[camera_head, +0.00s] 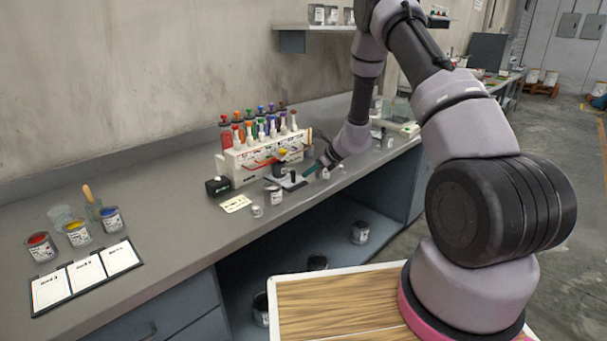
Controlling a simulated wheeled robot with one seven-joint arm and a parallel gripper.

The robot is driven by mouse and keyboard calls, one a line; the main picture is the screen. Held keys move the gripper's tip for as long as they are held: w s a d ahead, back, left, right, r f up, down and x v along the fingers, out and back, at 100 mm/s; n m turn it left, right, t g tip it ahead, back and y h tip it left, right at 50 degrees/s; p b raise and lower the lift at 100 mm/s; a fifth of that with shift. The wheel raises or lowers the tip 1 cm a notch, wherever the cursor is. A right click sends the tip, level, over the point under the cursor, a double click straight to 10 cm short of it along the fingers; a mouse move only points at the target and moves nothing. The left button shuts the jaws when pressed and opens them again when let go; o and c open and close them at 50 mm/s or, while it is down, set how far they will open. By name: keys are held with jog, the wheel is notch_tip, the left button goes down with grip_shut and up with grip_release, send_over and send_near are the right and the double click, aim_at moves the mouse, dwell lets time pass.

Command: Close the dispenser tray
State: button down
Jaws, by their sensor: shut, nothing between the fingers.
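The white dispenser (240,162) stands on the grey bench, with several bottles of coloured paint (262,123) along its top. A grey tray (288,184) shows low at its front and juts out toward the bench edge. Small dark items and a little can stand on or by the tray; the view is too small to tell which. My gripper (311,170) is shut and empty, low over the bench just right of the tray. I cannot tell whether its fingertips touch the tray.
Small cans (257,211) stand near the bench edge. The bench between is clear. A shelf (315,28) hangs above.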

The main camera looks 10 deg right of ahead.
jog(key=d+f+v, duration=0.1)
jog(key=v, duration=1)
jog(key=s+a+r+n, duration=0.2)
jog(key=s+r+n, duration=0.35)
jog(key=r, duration=0.55)
jog(key=s+a+r+n, duration=0.2)
jog(key=s+r+n, duration=0.35)
jog(key=r, duration=0.55)
jog(key=s+d+r+n+h, duration=0.1)
jog(key=s+d+r+n, duration=0.1)
jog(key=s, duration=0.5)
jog(key=s+d+r+n+t+h, duration=0.1)
jog(key=s+r+n+h, duration=0.1)
jog(key=s+r+n, duration=0.3)
jog(key=s+d+r+n+h, duration=0.2)
jog(key=s+r+n, duration=0.1)
jog(key=s, duration=0.8)
jog(key=shift+d+r+n+t, duration=0.3)
jog(key=shift+d+r+n, duration=0.1)
jog(key=shift+r, duration=0.5)
